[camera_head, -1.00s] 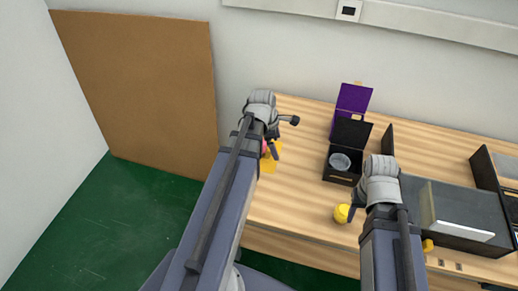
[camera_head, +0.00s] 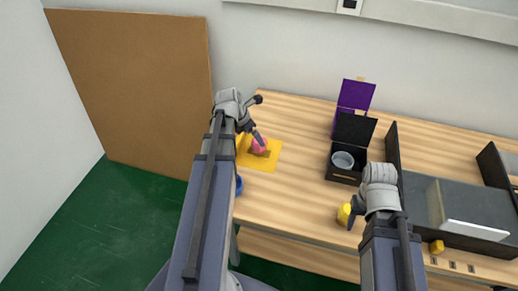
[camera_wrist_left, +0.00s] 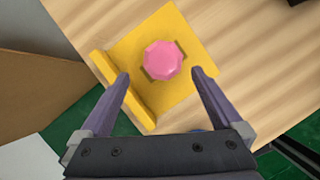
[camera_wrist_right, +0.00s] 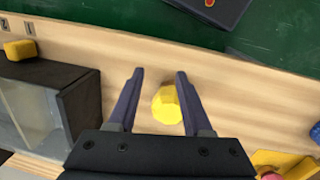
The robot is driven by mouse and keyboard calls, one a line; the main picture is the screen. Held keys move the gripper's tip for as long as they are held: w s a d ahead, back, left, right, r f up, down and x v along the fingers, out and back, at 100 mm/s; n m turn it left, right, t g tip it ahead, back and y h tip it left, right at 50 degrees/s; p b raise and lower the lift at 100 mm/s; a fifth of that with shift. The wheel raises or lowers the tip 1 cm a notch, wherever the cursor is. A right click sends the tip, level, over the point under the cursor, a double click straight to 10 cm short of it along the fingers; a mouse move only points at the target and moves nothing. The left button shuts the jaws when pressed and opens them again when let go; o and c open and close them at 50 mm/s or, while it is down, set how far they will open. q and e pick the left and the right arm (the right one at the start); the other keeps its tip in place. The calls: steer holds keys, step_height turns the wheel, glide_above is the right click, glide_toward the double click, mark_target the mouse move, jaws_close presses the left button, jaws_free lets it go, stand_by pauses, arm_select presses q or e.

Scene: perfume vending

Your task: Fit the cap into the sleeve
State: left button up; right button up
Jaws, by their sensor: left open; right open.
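A pink faceted cap-like piece (camera_head: 258,148) sits on a yellow holder (camera_head: 268,163) at the table's left edge. In the left wrist view the pink piece (camera_wrist_left: 162,60) lies between and just beyond the fingertips of my open left gripper (camera_wrist_left: 160,75). A yellow faceted cap-like piece (camera_head: 344,212) stands near the table's front edge. In the right wrist view it (camera_wrist_right: 166,104) shows between the fingers of my open right gripper (camera_wrist_right: 160,74); I cannot tell if they touch it. A black box (camera_head: 343,177) holds a grey-blue round ring (camera_head: 342,160), possibly the sleeve.
The black box's lid and a purple panel (camera_head: 353,95) stand up behind it. A dark machine with a grey top (camera_head: 420,195) is at right. A blue piece (camera_head: 239,185) is at the left table edge. The table middle is clear.

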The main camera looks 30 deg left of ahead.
arm_select(q)
steer(key=shift+d+b+x, duration=0.15)
steer(key=shift+b+x, duration=1.05)
steer(key=shift+x, duration=0.1)
steer(key=shift+d+b+x, duration=0.15)
steer(key=shift+b+x, duration=1)
steer(key=shift+x, duration=0.15)
arm_select(e)
steer(key=shift+f, duration=2.35)
arm_select(q)
steer(key=shift+w+r, duration=0.1)
steer(key=shift+r, duration=0.05)
arm_select(e)
steer(key=shift+r, duration=0.1)
arm_select(q)
steer(key=c, duration=1.5)
steer(key=shift+r, duration=0.15)
arm_select(e)
steer(key=shift+r, duration=0.1)
arm_select(q)
step_height(320, 180, up, 10)
steer(key=p, duration=1)
arm_select(e)
step_height(320, 180, up, 10)
